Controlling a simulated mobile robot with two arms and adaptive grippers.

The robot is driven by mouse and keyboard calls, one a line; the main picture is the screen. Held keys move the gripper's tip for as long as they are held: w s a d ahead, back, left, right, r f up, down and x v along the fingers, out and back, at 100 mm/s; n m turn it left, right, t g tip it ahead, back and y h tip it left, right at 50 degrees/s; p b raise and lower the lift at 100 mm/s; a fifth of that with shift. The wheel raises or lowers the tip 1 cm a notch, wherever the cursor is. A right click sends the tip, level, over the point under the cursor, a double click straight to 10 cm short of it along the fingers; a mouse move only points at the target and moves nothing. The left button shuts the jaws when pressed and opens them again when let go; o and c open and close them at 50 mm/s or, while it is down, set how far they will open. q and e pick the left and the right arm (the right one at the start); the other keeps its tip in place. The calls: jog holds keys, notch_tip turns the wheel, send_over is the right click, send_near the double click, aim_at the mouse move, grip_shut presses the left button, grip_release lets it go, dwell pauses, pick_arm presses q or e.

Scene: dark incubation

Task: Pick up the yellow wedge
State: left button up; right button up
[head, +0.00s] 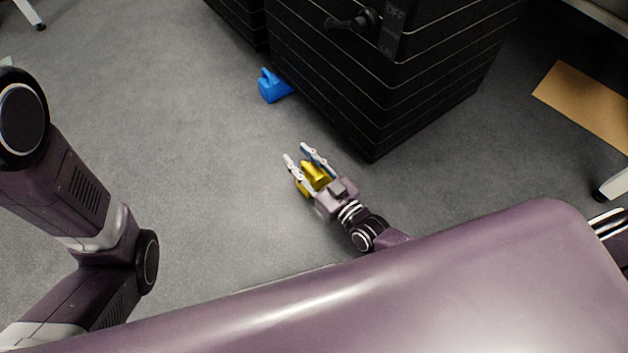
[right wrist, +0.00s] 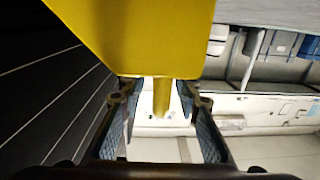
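The yellow wedge (head: 316,172) is on or close to the grey floor in the head view, between the fingers of my right gripper (head: 296,152). In the right wrist view the yellow wedge (right wrist: 135,38) fills the top middle, and a thin upright part of it reaches in between the fingertips. My right gripper (right wrist: 160,104) is open around this part, with a gap visible on each side. My left arm shows at the left of the head view, but its gripper is out of view.
A black cabinet (head: 385,85) with pale lines stands just beyond the right gripper. A blue block (head: 272,86) with a handle lies on the floor at its left base. A tan board (head: 590,105) lies at the right. The floor left of the gripper is clear.

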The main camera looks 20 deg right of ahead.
jog(key=shift+b+x, duration=0.3)
jog(key=shift+x, duration=0.8)
grip_shut()
